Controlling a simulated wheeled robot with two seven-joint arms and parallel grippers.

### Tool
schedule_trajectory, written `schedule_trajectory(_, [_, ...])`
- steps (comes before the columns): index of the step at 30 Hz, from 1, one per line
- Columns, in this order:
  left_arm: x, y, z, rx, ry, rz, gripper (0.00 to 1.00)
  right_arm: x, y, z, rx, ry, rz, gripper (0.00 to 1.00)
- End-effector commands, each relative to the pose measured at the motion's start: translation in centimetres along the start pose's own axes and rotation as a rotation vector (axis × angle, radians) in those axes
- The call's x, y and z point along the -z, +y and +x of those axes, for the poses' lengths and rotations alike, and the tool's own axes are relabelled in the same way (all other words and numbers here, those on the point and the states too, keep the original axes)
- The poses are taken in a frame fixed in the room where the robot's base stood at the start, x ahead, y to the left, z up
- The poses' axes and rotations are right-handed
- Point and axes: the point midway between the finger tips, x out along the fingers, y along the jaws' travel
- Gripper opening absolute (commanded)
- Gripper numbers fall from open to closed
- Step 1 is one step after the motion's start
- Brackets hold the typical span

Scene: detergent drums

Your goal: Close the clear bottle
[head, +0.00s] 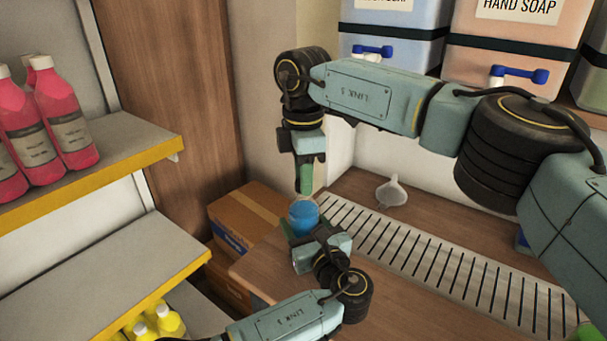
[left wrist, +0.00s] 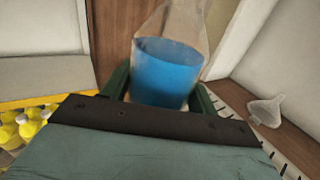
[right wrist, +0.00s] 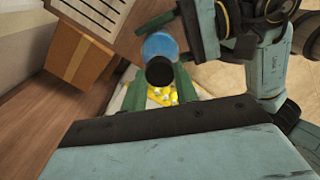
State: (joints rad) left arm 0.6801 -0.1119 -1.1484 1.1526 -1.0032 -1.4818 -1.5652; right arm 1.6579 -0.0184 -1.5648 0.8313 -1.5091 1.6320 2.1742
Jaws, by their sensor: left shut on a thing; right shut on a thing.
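The clear bottle (head: 303,217) holds blue liquid and stands upright in my left gripper (head: 302,236). In the left wrist view the bottle (left wrist: 168,75) is between the two green fingers (left wrist: 160,92), and its top is cut off by the frame edge. My right gripper (head: 305,180) points down just above the bottle. In the right wrist view it (right wrist: 158,88) is shut on a dark round cap (right wrist: 160,71), with the blue bottle (right wrist: 160,46) showing behind it. Whether the cap touches the neck is hidden.
A white funnel (head: 391,192) stands on the wooden counter by a slotted drain strip (head: 440,262). Cardboard boxes (head: 245,215) are behind the bottle. Pink bottles (head: 62,120) are on the left shelf, yellow bottles (head: 165,320) lower down. Large soap drums (head: 395,50) with blue taps are above.

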Motion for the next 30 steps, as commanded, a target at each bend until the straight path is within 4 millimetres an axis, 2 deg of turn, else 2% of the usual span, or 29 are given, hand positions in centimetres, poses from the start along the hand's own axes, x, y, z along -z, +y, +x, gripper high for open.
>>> schedule_trajectory(3, [0.08, 0.01, -0.03, 0.000, 0.002, 0.001, 0.00, 0.00, 0.05, -0.08, -0.002, 0.000, 0.219, 0.09])
schedule_trajectory(9, [0.09, 0.01, -0.03, 0.000, 0.002, 0.001, 0.00, 0.00, 0.07, -0.08, -0.002, 0.001, 0.515, 0.09])
schedule_trajectory(14, [0.09, 0.01, -0.03, 0.000, 0.002, 0.001, 0.00, 0.00, 0.07, -0.08, -0.002, 0.002, 0.608, 0.09])
schedule_trajectory(22, [0.10, 0.01, -0.03, 0.000, 0.002, 0.001, 0.00, 0.01, 0.07, -0.08, -0.002, 0.001, 0.613, 0.09])
schedule_trajectory(23, [0.10, 0.01, -0.03, 0.000, 0.002, 0.001, 0.00, 0.01, 0.07, -0.08, -0.002, 0.001, 0.612, 0.31])
schedule_trajectory(27, [0.10, 0.01, -0.03, 0.000, 0.002, 0.001, 0.00, 0.00, 0.06, -0.06, -0.002, 0.001, 0.612, 0.49])
schedule_trajectory(30, [0.10, 0.01, -0.03, 0.000, 0.002, 0.001, 0.00, 0.00, 0.05, -0.03, -0.001, 0.001, 0.611, 0.51])
